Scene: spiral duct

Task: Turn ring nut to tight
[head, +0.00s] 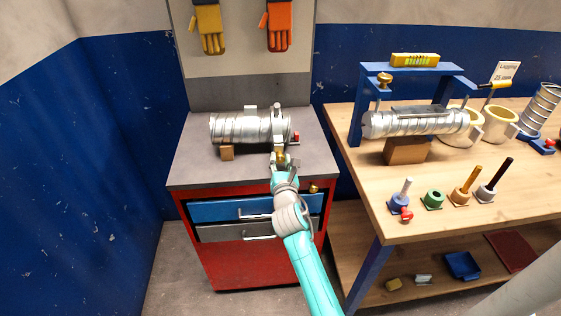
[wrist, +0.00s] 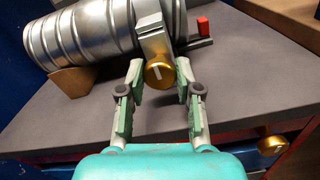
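The ring nut appears to be the round gold knob (wrist: 158,74) with a short white mark on its face. It sits at the lower end of a grey metal clamp band (wrist: 152,32) around the silver spiral duct (wrist: 85,33). In the head view the knob (head: 280,156) is small and partly hidden by my gripper (head: 281,165). In the wrist view my gripper (wrist: 160,68) is open, with one finger on each side of the knob. A gap shows on the left; on the right the finger is very close, and I cannot tell if it touches.
The duct rests on a wooden block (head: 227,153) on the grey top of a red cabinet (head: 196,168). A red-tipped lever (wrist: 203,27) is right of the clamp. Another gold knob (wrist: 272,145) is on the cabinet front. A wooden workbench (head: 365,160) stands at the right.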

